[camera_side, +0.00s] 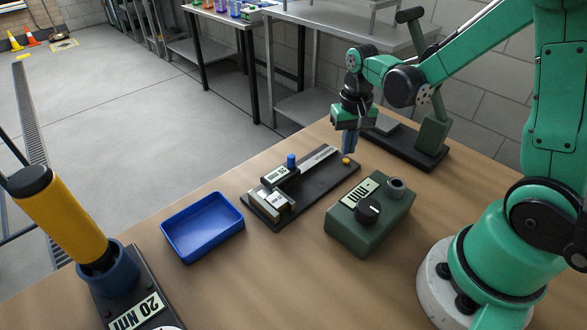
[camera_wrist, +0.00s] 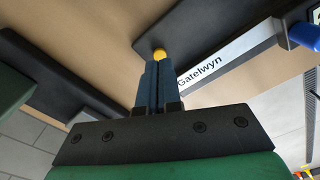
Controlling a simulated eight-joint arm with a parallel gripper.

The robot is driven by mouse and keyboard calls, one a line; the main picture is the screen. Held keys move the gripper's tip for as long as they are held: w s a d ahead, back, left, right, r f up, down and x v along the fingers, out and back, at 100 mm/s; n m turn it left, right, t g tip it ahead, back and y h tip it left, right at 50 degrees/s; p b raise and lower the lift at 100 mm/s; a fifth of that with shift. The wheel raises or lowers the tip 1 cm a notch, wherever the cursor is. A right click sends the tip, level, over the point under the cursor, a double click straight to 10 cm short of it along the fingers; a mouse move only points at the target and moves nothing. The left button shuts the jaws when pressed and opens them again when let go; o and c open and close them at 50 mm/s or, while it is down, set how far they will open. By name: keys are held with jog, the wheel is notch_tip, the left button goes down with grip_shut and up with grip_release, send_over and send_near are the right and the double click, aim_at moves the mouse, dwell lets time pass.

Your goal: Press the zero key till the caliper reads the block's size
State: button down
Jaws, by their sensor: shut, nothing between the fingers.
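The caliper (camera_side: 317,159) lies on a dark base plate (camera_side: 318,186) in the side view, with a small display (camera_side: 276,174) and a blue knob (camera_side: 291,160). Its digits are too small to read. A block (camera_side: 283,209) seems to sit at the jaw end. The round yellow key (camera_side: 346,161) is at the plate's far right end. My gripper (camera_side: 348,150) points down, shut and empty, close by the key. In the wrist view, my shut fingertips (camera_wrist: 157,68) lie just below the yellow key (camera_wrist: 159,54) in the picture. I cannot tell whether they touch it.
A blue tray (camera_side: 203,227) stands left of the plate, a green box with a black dial (camera_side: 369,225) in front. A yellow-handled tool in a blue cup (camera_side: 118,270) stands at front left. A dark stand (camera_side: 405,140) is behind my gripper.

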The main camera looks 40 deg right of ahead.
aim_at(346, 160)
jog(key=shift+f, duration=1.15)
dwell(0.8)
jog(key=shift+r, duration=3.05)
jog(key=shift+a, duration=0.1)
jog(key=s+a+r+n+t, duration=0.3)
jog(key=a+r+n+t, duration=0.3)
jog(key=a+t, duration=0.1)
jog(key=shift+s+a+r, duration=0.3)
jog(key=shift+s+a, duration=0.1)
jog(key=shift+a, duration=0.25)
